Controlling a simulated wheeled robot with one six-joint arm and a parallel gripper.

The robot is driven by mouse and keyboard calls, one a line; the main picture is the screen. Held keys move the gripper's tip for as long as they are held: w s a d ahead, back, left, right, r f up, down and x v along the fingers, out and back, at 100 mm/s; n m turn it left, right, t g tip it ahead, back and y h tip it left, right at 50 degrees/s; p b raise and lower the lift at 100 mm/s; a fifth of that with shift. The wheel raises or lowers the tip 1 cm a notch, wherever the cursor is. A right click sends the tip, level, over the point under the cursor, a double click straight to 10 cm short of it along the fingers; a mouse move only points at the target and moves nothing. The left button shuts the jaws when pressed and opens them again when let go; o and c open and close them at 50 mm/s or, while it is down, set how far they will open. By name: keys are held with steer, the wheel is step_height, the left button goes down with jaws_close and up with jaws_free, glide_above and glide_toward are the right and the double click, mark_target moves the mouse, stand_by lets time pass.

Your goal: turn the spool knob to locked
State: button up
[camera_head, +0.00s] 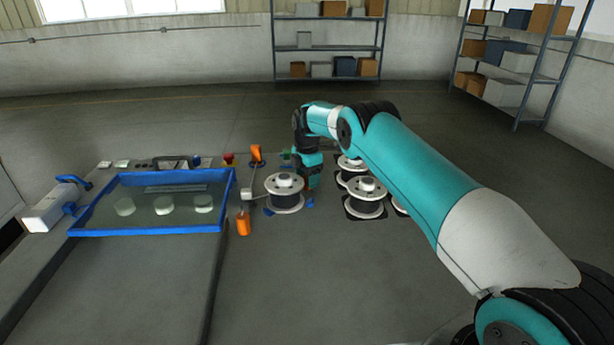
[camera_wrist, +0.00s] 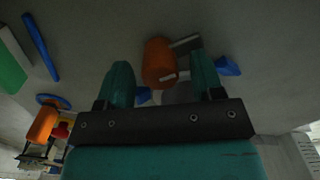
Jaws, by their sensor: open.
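An orange knob (camera_wrist: 158,60) with a pale mark shows between the two teal fingers of my gripper (camera_wrist: 160,66) in the wrist view. I take it to be the spool knob. The fingers stand open on either side of it, and I see gaps between them and the knob. A blue wedge (camera_wrist: 229,66) lies just right of the right finger. In the head view my gripper (camera_head: 310,182) points down just right of a dark spool with white flanges (camera_head: 285,200). My arm and gripper hide most of the knob there.
More spools (camera_head: 366,205) stand right of my gripper, partly under my arm. Left are an orange lever (camera_head: 256,153), an orange part (camera_head: 243,223), a red button (camera_head: 229,158) and a blue-rimmed tray (camera_head: 150,232). Shelves (camera_head: 328,48) stand far back. Floor in front is clear.

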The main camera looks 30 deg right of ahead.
steer(key=c, duration=0.9)
steer(key=shift+b, duration=0.3)
steer(key=m+b, duration=0.2)
steer(key=m, duration=0.1)
steer(key=shift+f, duration=0.1)
steer(key=m+b, duration=0.1)
steer(key=m, duration=0.4)
steer(key=shift+b, duration=0.3)
steer(key=m, duration=0.5)
steer(key=shift+r, duration=0.2)
steer(key=m, duration=0.4)
steer(key=shift+w+m, duration=0.1)
steer(key=shift+m, duration=0.3)
